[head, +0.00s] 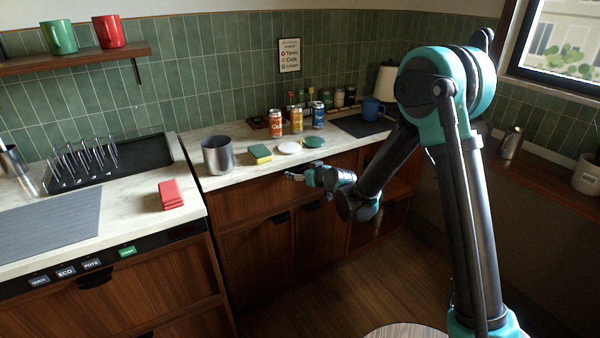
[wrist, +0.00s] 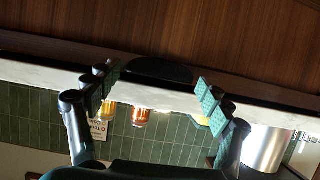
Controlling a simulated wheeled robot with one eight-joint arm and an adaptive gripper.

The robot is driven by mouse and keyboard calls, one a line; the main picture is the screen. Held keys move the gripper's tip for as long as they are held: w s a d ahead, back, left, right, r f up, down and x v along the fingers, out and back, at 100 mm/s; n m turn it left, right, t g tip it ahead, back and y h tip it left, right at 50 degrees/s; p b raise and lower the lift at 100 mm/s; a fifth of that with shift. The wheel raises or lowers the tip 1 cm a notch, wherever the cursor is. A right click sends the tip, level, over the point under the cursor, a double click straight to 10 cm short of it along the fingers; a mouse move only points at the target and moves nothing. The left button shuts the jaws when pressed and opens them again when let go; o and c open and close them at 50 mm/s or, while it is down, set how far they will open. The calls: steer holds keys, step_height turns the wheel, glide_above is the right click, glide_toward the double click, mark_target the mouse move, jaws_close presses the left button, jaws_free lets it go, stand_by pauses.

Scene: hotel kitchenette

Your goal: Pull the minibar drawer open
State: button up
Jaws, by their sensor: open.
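The minibar drawer is a dark wooden front (head: 243,202) just under the pale counter, and it looks closed in the head view. In the wrist view, which looks upside down, its wood front (wrist: 190,30) fills the top. A black handle (wrist: 155,71) shows there between my two fingers. My gripper (head: 296,175) is at the drawer front, just below the counter edge. In the wrist view my gripper (wrist: 160,88) is open, with its green pads apart on either side of the handle. I cannot tell whether they touch it. The head view hides the handle behind my gripper.
The counter above holds a metal pot (head: 217,156), a sponge (head: 260,154), a white disc (head: 289,148) and drink cans (head: 297,119). A dishwasher panel (head: 100,262) is at the left.

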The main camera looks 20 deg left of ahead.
steer(key=shift+w+a+f, duration=0.2)
steer(key=shift+w+a, duration=0.05)
steer(key=shift+a, duration=0.15)
steer(key=c, duration=1.5)
steer(key=shift+d, duration=0.1)
